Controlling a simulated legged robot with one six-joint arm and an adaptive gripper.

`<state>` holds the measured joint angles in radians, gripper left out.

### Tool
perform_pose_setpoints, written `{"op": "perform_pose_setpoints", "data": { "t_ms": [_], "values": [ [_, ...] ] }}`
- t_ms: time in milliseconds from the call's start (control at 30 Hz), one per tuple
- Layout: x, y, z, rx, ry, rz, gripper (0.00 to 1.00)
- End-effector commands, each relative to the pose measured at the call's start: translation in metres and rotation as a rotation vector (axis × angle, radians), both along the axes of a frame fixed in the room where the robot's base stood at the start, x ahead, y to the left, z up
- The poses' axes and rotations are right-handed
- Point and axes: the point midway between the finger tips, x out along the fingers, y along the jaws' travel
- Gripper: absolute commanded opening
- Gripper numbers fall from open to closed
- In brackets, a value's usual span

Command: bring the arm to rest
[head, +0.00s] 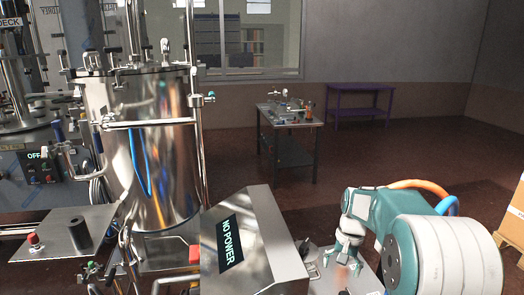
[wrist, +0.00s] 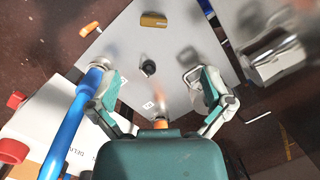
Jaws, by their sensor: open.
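My arm, with teal joints and a thick white link, is folded low at the right of the head view. My gripper (wrist: 146,62) shows in the wrist view with its two teal fingers spread wide apart. Nothing is held between them. The gap between the fingertips and this surface is hard to judge.
A metal housing marked NO POWER (head: 262,238) stands left of my arm, beside a large steel vessel (head: 165,150). A carton (head: 511,222) is at the right edge. A workbench (head: 289,148) and purple table (head: 361,103) stand farther back, with open floor around them.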

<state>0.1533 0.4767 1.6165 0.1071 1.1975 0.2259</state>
Motion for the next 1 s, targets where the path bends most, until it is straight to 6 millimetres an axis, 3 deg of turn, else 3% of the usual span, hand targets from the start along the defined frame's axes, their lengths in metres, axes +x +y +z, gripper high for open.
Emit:
{"op": "perform_pose_setpoints", "data": {
  "t_ms": [33,200,500,733,1000],
  "values": [
    [-0.010,0.005,0.018,-0.009,-0.033,0.018,1.00],
    [-0.044,0.017,0.060,-0.035,-0.126,0.078,1.00],
    [-0.114,0.036,0.113,-0.082,-0.290,0.181,1.00],
    [-0.172,0.047,0.133,-0.120,-0.414,0.259,1.00],
    [-0.237,0.055,0.134,-0.167,-0.558,0.347,1.00]
  ]
}}
